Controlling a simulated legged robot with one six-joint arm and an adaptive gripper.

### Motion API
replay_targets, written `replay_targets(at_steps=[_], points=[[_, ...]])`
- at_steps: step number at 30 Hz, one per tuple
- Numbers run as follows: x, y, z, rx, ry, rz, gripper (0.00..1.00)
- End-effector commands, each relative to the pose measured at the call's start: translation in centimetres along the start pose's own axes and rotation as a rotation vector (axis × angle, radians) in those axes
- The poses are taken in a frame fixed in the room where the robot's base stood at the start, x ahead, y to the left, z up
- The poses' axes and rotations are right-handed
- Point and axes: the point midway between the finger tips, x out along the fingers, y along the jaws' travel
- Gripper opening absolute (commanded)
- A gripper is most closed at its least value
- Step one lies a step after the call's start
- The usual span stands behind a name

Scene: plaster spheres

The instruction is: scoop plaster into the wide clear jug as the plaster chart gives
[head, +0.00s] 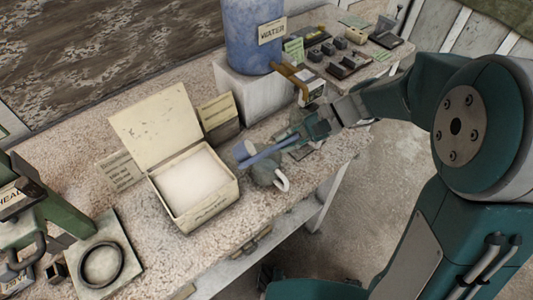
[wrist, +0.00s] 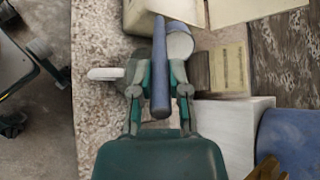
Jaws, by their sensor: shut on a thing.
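My gripper (head: 303,129) is shut on the handle of a blue scoop (head: 265,158). In the wrist view the blue handle (wrist: 160,70) runs between my gripper's fingers (wrist: 159,78), and the round scoop bowl (wrist: 180,45) looks pale on its face; I cannot tell how full it is. A grey, see-through-looking jug (head: 263,174) with a white handle stands on the bench below the scoop, largely hidden by it. Its handle also shows in the wrist view (wrist: 104,73). An open box (head: 192,216) of white plaster (head: 193,180) stands left of the jug, its lid raised.
A blue water barrel (head: 250,40) stands on a pale block (head: 245,95) behind my gripper. Printed cards (head: 217,110) stand beside the box; their text is unreadable. A black ring (head: 101,264) on a slab lies front left. Small tools (head: 345,62) crowd the far right.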

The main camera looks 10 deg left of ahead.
Motion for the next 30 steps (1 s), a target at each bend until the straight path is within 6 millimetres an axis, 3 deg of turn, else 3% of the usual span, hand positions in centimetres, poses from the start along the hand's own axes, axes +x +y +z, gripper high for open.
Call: replay_targets(at_steps=[30], points=[[-0.6, 1.6, -1.5, 0.004, -0.165, -0.164, 0.00]])
